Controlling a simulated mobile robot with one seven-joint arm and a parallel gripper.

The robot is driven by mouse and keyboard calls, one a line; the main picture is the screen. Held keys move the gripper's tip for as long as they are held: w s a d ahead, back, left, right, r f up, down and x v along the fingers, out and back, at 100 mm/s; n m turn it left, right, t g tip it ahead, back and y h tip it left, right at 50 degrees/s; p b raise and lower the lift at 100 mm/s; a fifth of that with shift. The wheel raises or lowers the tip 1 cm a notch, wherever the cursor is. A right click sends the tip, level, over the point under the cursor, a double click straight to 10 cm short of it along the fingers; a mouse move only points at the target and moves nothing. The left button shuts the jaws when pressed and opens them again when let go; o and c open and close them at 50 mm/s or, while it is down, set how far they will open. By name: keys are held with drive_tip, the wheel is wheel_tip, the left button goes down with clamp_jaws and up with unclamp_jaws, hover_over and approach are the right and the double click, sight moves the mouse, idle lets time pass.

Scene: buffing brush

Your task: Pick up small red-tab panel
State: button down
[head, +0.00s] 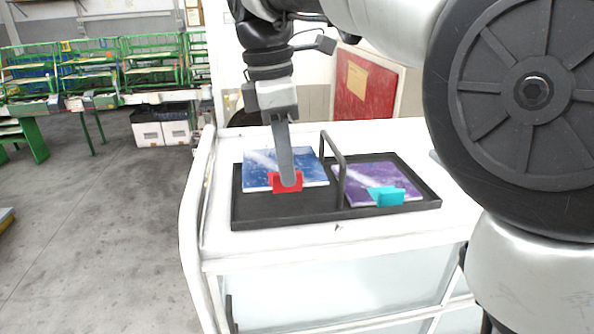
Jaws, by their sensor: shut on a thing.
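The small panel (258,167) is blue and glossy with a red tab (274,186) at its front edge. It is over the left part of a black tray (275,213) on the white cabinet top. My gripper (290,184) points down at the red tab and is shut on it. The fingers hide part of the tab. I cannot tell whether the panel rests on the tray or is slightly above it.
A purple panel (360,180) with a teal tab (388,197) lies in the tray's right part. A dark handle bar (336,168) rises between the two panels, close to my gripper's right. Green racks (150,50) stand far left.

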wheel_tip(320, 180, up, 12)
drive_tip(key=p, duration=0.2)
drive_tip(key=shift+r+p, duration=0.25)
drive_tip(key=shift+p, duration=0.1)
